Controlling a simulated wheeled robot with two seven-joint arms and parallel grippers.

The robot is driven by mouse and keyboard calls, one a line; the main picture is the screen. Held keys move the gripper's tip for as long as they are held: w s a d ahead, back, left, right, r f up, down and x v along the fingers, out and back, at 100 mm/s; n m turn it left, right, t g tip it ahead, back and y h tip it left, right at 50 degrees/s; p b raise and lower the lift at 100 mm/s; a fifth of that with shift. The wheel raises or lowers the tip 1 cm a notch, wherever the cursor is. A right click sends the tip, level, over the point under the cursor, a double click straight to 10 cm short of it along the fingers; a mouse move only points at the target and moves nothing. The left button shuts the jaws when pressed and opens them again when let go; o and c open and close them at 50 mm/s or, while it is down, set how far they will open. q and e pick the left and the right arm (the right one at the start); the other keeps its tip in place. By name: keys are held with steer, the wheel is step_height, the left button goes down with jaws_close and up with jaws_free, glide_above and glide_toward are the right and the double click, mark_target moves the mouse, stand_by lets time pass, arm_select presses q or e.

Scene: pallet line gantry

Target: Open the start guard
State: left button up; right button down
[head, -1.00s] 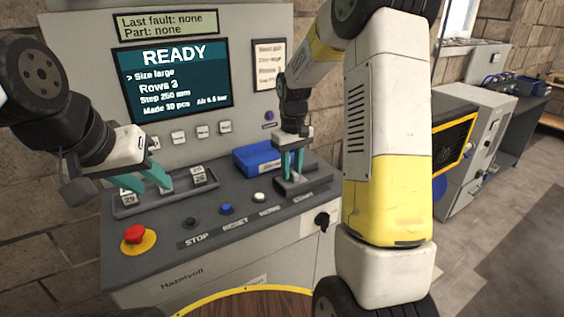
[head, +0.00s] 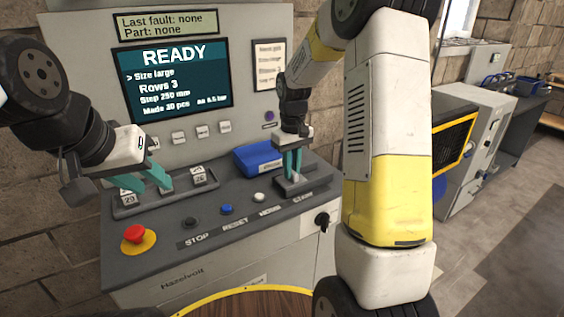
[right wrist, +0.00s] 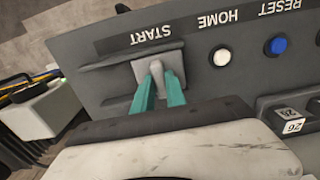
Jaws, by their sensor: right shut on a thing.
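The start guard (head: 318,182) is a dark grey piece at the right end of the sloping control panel, above the START label. In the right wrist view the guard (right wrist: 176,60) shows a light grey plate with a raised tab. No button shows beneath it. My right gripper (head: 291,174) points down at the guard, and in the right wrist view its teal fingers (right wrist: 157,84) are shut on the tab. My left gripper (head: 146,180) is open, with its teal fingers apart over a tray of numbered blocks at the panel's left.
The white HOME button (head: 259,197), blue RESET button (head: 227,209), black STOP button (head: 190,222) and red emergency button (head: 135,233) line the front. The screen (head: 172,80) reads READY.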

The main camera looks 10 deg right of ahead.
stand_by(0.6)
steer(key=w+d, duration=0.1)
steer(key=d, duration=0.1)
steer(key=w+d, duration=0.1)
steer(key=d, duration=0.2)
steer(key=w+d, duration=0.1)
steer(key=d, duration=0.1)
steer(key=shift+d, duration=0.35)
steer(key=c, duration=1.4)
jaws_free()
steer(key=shift+o, duration=0.2)
step_height(320, 180, up, 8)
steer(key=shift+s, duration=0.1)
